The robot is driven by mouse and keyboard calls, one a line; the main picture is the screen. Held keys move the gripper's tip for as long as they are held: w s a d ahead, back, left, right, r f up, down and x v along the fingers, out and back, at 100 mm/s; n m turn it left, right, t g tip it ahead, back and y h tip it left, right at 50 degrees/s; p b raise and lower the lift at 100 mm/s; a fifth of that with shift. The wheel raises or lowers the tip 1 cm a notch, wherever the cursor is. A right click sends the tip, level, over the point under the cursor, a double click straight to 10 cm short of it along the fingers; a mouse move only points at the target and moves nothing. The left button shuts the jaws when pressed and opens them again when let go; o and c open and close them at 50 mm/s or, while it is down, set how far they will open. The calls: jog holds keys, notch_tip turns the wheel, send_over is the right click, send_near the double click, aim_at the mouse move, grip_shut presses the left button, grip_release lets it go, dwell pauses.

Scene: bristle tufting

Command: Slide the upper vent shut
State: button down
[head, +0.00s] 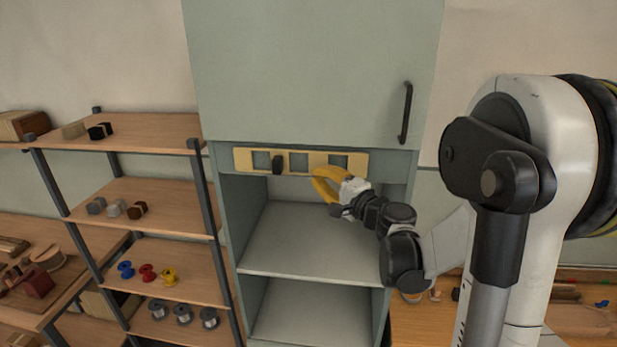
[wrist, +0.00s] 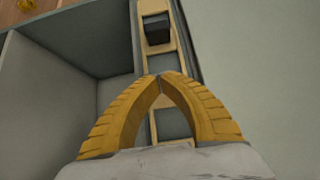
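The upper vent (head: 318,160) is a pale yellow strip with several rectangular openings, set below the tall cabinet door. A black knob (head: 277,165) sticks out left of its middle. In the wrist view the vent (wrist: 158,60) runs up the picture, with its knob (wrist: 157,28) beyond my fingertips. The openings look grey-green inside. My gripper (head: 314,180) is just below and in front of the vent, right of the knob and apart from it. In the wrist view my yellow fingers (wrist: 160,76) meet at the tips with nothing between them. I cannot tell whether they touch the vent.
The cabinet door (head: 315,70) above has a black handle (head: 405,112). An open bay with a grey shelf (head: 300,245) lies below the vent. A wooden rack (head: 150,215) at the left holds small blocks and spools.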

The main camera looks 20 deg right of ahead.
jog(key=s+b, duration=0.1)
jog(key=s, duration=0.5)
jog(key=s+a+f+n+g+y+b, duration=0.1)
jog(key=s+a+f+n+g+b, duration=0.25)
jog(key=a+f+b, duration=0.6)
jog(key=s+a+f+n+g+y+b, duration=0.1)
jog(key=s+a+f+n+g+b, duration=0.25)
jog(key=a+f+b, duration=0.6)
jog(key=s+d+f+n+g+h+b, duration=0.1)
jog(key=s+f+n+h+b, duration=0.1)
jog(key=s+f+n+b, duration=0.2)
jog(key=s+d+f+n+g+h+b, duration=0.1)
jog(key=s+f+b, duration=0.9)
jog(key=f, duration=1.1)
jog(key=n+g+h+b, duration=0.1)
jog(key=n+h, duration=0.1)
jog(key=n, duration=0.1)
jog(key=shift+d+f+n, duration=0.15)
jog(key=shift+d+n, duration=0.05)
jog(key=shift+n, duration=0.2)
